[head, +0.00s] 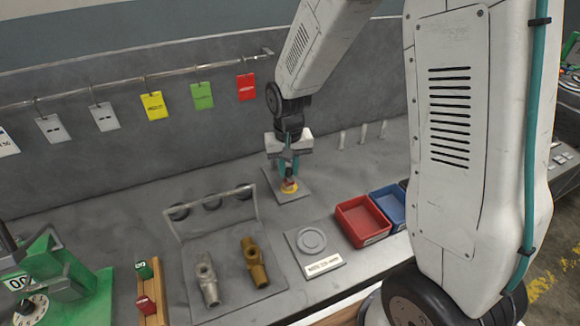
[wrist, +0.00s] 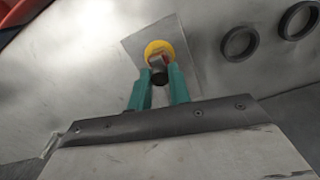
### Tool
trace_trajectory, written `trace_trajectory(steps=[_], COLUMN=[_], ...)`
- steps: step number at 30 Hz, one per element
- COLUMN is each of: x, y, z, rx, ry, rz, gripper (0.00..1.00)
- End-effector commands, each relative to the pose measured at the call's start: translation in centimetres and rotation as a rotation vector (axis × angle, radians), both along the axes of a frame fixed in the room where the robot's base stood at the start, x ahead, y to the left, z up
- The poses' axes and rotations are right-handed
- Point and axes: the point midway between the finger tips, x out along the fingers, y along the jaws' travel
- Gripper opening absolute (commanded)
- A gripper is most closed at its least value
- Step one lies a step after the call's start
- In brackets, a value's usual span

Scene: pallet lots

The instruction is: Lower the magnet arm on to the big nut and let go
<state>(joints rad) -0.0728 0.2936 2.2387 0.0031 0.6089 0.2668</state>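My gripper (head: 288,176) points down over a square grey plate (head: 302,189) at the back of the bench. A yellow round piece with red on it (head: 289,187) is at its fingertips, over the plate. In the wrist view, the teal fingers (wrist: 158,80) stand apart on either side of a dark stub (wrist: 158,74), with the yellow disc (wrist: 157,48) beyond it. I cannot tell whether the fingers touch the stub, or whether the yellow piece rests on the plate. I cannot clearly make out a magnet arm or a big nut.
A red bin (head: 362,222) and a blue bin (head: 388,206) stand to the right. A labelled plate with a grey disc (head: 311,241) is nearer. A rack (head: 213,215) with two valve bodies and a green dial device (head: 62,288) are left. Tags hang behind.

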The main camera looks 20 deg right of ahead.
Motion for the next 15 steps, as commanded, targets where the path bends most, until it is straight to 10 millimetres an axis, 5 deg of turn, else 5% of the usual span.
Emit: trace_trajectory(steps=[15], x=[0.9], y=[-0.1], z=[1.4], rx=[-0.001], ry=[0.161], rz=[-0.003], gripper=[0.0])
